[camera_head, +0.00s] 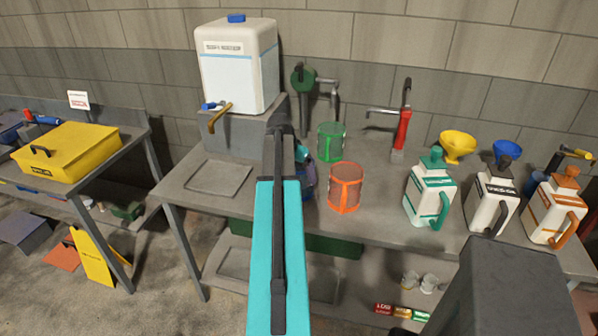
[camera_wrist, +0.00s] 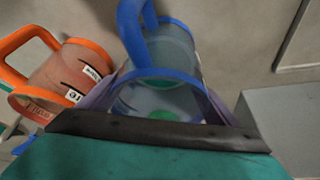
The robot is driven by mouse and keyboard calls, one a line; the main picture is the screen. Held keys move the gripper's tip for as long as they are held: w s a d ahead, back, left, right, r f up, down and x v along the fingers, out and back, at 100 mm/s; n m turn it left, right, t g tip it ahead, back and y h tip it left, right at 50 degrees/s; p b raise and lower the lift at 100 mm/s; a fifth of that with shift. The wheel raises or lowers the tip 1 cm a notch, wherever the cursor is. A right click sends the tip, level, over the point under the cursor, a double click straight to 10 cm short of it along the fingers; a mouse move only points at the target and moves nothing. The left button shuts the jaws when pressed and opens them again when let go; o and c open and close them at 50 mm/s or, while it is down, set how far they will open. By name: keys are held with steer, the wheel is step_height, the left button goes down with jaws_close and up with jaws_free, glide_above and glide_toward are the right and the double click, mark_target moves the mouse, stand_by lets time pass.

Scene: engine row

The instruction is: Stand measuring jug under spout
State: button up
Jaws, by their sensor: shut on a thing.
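A blue-rimmed clear measuring jug (camera_wrist: 178,48) with a blue handle stands between my jaws in the wrist view. My gripper (camera_wrist: 163,78) is shut on it. In the head view my arm hides most of this jug (camera_head: 309,178); whether its base touches the bench cannot be told. A white tank (camera_head: 238,65) on a grey block has a brass spout (camera_head: 219,118) with a blue fitting, left of my gripper. A shallow square tray (camera_head: 217,178) lies on the bench in front of that spout.
An orange jug (camera_head: 345,188) stands close right of my gripper; a green jug (camera_head: 331,142) is behind it. A green pump (camera_head: 303,78) and a red tap (camera_head: 401,130) stand at the back. Several white cans (camera_head: 430,193) stand right. The tray is empty.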

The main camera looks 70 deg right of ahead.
steer(key=o, duration=1.6)
steer(key=shift+c, duration=0.2)
steer(key=b+v, duration=0.2)
steer(key=v, duration=1)
steer(key=shift+b, duration=0.3)
